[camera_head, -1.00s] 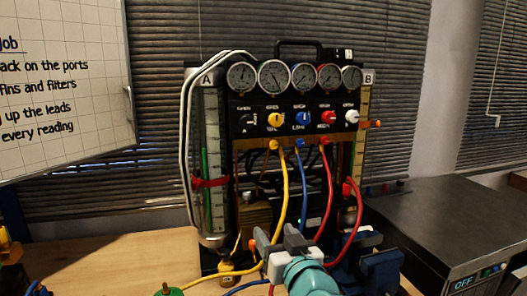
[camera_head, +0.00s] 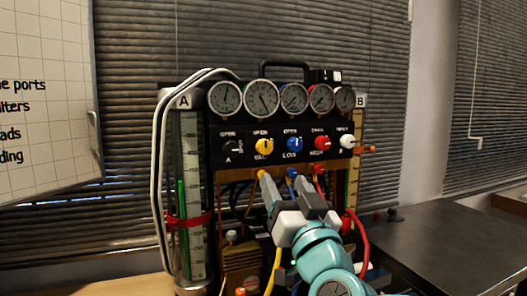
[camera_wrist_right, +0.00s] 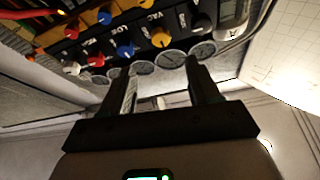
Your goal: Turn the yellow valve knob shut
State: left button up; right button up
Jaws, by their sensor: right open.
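The yellow valve knob (camera_head: 264,146) sits on the black front panel of the gauge rig, second from the left in the knob row. It also shows in the right wrist view (camera_wrist_right: 160,41), beyond the fingertips and upside down. My right gripper (camera_head: 284,184) is open and empty. In the head view its fingertips appear below the yellow and blue knobs, over the upper hoses. In the right wrist view its two fingers (camera_wrist_right: 163,70) are spread, with the yellow knob above the gap and apart from them. My left gripper is not in view.
A black knob (camera_head: 231,148), blue knob (camera_head: 294,144), red knob (camera_head: 322,143) and white knob (camera_head: 347,141) share the row. Several round gauges (camera_head: 263,98) sit above. Coloured hoses hang below, partly behind my right arm. A dark cabinet (camera_head: 440,235) stands at right.

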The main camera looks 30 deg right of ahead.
aim_at(265, 149)
jog(key=p+x, duration=0.1)
jog(key=x, duration=1.1)
jog(key=shift+p, duration=0.35)
jog(key=shift+a, duration=0.1)
jog(key=c, duration=1)
